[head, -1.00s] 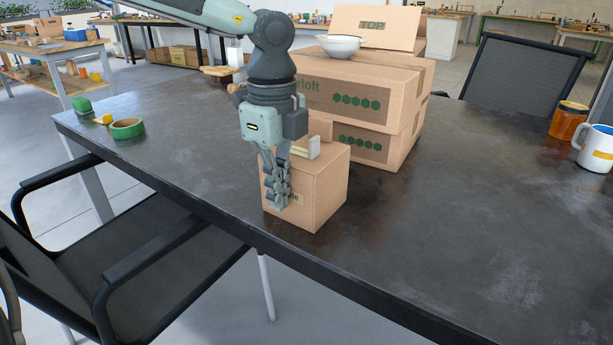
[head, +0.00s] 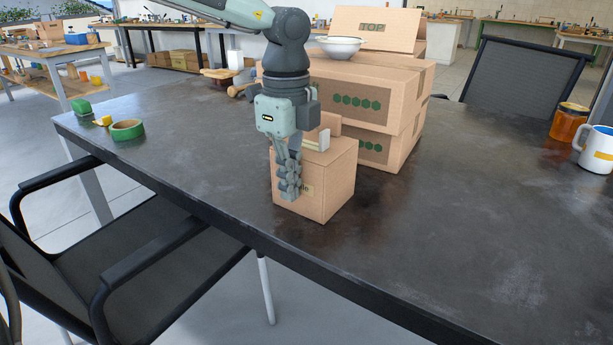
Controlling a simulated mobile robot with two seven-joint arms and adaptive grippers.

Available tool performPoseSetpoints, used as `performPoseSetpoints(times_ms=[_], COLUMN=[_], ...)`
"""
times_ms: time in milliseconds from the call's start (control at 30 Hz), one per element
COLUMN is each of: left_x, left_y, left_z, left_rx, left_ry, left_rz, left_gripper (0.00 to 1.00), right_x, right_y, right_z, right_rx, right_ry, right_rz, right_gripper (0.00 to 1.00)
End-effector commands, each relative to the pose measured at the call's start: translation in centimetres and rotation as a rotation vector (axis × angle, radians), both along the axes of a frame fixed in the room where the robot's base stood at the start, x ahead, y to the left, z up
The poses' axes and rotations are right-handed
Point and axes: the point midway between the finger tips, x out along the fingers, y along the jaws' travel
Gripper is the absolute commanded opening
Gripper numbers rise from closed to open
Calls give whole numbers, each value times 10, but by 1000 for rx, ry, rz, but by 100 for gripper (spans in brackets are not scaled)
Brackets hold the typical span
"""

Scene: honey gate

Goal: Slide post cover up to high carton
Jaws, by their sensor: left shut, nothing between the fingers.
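A small brown carton (head: 328,185) stands upright on the dark table; it seems to be the post cover, though no post shows. A pale, angled piece (head: 318,141) sits on its top. My left gripper (head: 289,190) points down, shut and empty, close against the carton's near left face and hiding part of its label. I cannot tell whether they touch. Behind stand stacked larger cartons (head: 398,95), with a carton marked TOP (head: 373,27) at the back, apparently the high carton. My right gripper is not in view.
A white bowl (head: 340,47) sits on the stack. Green tape (head: 128,130) lies at the left. An amber jar (head: 568,121) and a white mug (head: 596,150) stand at the right edge. The table's right and front are clear. Chairs stand around it.

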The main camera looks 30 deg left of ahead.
Motion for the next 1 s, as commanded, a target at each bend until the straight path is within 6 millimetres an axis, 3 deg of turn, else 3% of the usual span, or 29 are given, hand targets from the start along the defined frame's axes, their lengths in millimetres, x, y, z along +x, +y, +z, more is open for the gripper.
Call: performPoseSetpoints(times_ms=[1000], left_x=[31], left_y=[-3], left_z=[0], left_rx=[0], left_ry=[-2], left_rz=[0], left_gripper=[0], right_x=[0], right_y=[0], right_z=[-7], right_rx=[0], right_ry=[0], right_rz=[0], right_gripper=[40])
